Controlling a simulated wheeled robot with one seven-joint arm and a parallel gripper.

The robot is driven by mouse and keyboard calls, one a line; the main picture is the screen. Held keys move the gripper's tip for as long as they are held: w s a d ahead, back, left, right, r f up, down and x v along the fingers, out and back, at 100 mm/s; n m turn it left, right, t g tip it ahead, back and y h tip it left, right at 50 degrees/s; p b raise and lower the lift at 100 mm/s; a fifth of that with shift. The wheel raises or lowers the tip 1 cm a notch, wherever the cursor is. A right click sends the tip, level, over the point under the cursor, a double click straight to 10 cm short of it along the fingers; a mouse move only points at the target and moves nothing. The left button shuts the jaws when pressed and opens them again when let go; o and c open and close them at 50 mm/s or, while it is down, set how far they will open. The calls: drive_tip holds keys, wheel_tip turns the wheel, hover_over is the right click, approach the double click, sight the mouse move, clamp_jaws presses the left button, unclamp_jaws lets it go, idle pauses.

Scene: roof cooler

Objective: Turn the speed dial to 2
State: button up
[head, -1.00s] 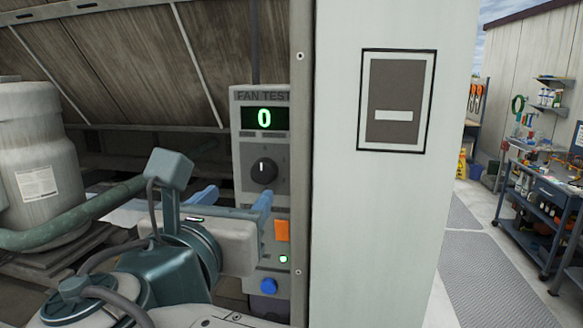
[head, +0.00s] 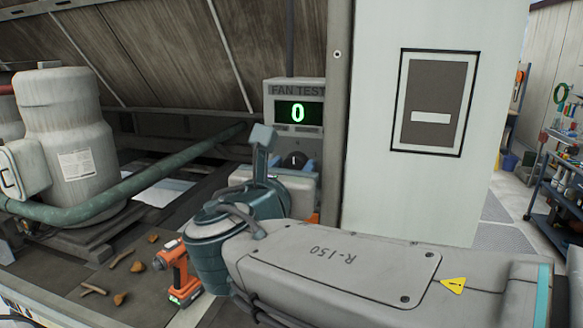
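The grey fan test panel (head: 318,92) stands upright left of the pale post, and its green display (head: 298,113) reads 0. The dark round speed dial (head: 294,159) is below the display. Its upper part shows, with a short white mark pointing about straight up. My gripper (head: 291,173) is right in front of the dial's lower part. A small bit of blue finger shows at the dial's right side. The gripper body and wrist hide the rest of the fingers, so I cannot tell their gap or whether they touch the dial. An orange edge shows below the gripper.
A pale post with a framed dark plate (head: 430,101) stands close right of the panel. A green pipe (head: 110,197) and a grey tank (head: 70,135) are on the left. A tool cart is far right.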

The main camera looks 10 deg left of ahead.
drive_tip(key=c, duration=0.5)
drive_tip(key=shift+o, duration=0.2)
drive_tip(key=shift+f+b, duration=0.1)
drive_tip(key=shift+b, duration=0.2)
drive_tip(key=m+b, duration=0.7)
drive_tip(key=m, duration=0.1)
drive_tip(key=m+b, duration=1.5)
drive_tip(key=shift+d+f+m+b, duration=0.15)
drive_tip(key=shift+f+m+b, duration=0.15)
drive_tip(key=shift+m, duration=0.1)
